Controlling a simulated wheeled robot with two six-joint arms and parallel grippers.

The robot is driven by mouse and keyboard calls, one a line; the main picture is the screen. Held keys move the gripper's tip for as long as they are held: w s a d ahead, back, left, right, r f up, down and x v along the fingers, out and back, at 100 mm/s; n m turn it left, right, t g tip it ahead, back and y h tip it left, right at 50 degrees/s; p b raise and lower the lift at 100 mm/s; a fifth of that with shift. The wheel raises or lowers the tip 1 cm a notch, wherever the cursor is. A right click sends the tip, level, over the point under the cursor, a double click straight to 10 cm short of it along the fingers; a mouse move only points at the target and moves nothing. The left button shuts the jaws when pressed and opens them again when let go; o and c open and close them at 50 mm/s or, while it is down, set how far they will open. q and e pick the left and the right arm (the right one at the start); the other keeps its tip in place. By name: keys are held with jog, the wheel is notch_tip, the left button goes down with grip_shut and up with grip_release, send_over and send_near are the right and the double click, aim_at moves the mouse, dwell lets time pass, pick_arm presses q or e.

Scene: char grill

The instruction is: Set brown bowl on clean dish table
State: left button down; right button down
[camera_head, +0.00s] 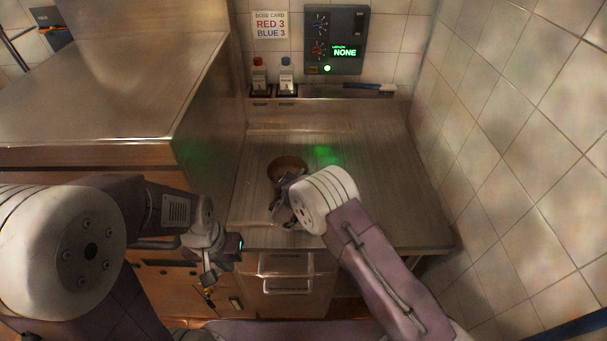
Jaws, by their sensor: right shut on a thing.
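The brown bowl (287,166) is at the middle-left of the steel table (385,195) in the head view. My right gripper (287,181) is at the bowl's near side and is shut on it. My wrist partly hides the grip and the bowl's near edge. I cannot tell whether the bowl rests on the table or is just above it. My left gripper (209,285) hangs low in front of the cabinet, left of the table, away from the bowl. Its fingers are too small and dark to judge.
A higher steel counter (110,85) stands at the left. A red-capped bottle (259,74) and a blue-capped bottle (286,75) stand at the back under a dose card (270,25). A dispenser panel (336,40) reads NONE. A blue-handled tool (370,87) lies on the back ledge. A tiled wall bounds the right.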

jog(key=shift+f+b, duration=0.15)
jog(key=shift+b, duration=0.15)
jog(key=c, duration=1.5)
grip_release()
jog(key=shift+s+r, duration=0.15)
jog(key=shift+r, duration=0.1)
jog(key=b+v, duration=0.1)
jog(key=v, duration=1)
jog(key=shift+s+a+r, duration=0.1)
jog(key=shift+s, duration=0.3)
